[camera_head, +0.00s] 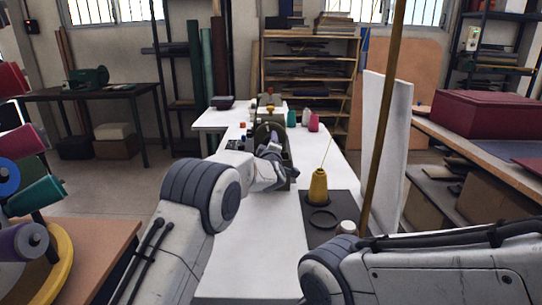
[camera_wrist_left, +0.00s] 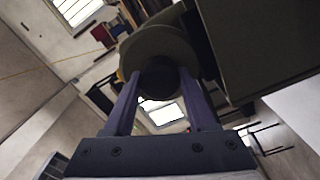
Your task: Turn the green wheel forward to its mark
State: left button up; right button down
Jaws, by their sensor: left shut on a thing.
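The green wheel (camera_wrist_left: 158,48) is a dark olive disc with a dark round hub facing me in the left wrist view. It sits on the side of a green machine body (camera_wrist_left: 265,45). My left gripper (camera_wrist_left: 160,84) has its two fingers on either side of the hub and is shut on the wheel there. In the head view the wheel is mostly hidden behind my left arm, and the machine (camera_head: 270,132) stands on the white table. I cannot make out the mark. My right arm crosses the lower right; its gripper is out of view.
A yellow thread cone (camera_head: 318,187) stands on a dark mat (camera_head: 346,207) with a ring and a small white-topped item. A tall white panel (camera_head: 392,140) borders the table's right side. The table's near part (camera_head: 245,270) is clear.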

pick_arm(q)
jog(key=n+b, duration=0.3)
jog(key=shift+f, duration=0.15)
jog(key=shift+a+n+b, duration=0.1)
jog(key=shift+n+b, duration=0.7)
jog(key=shift+n, duration=0.1)
jog(key=o, duration=1.4)
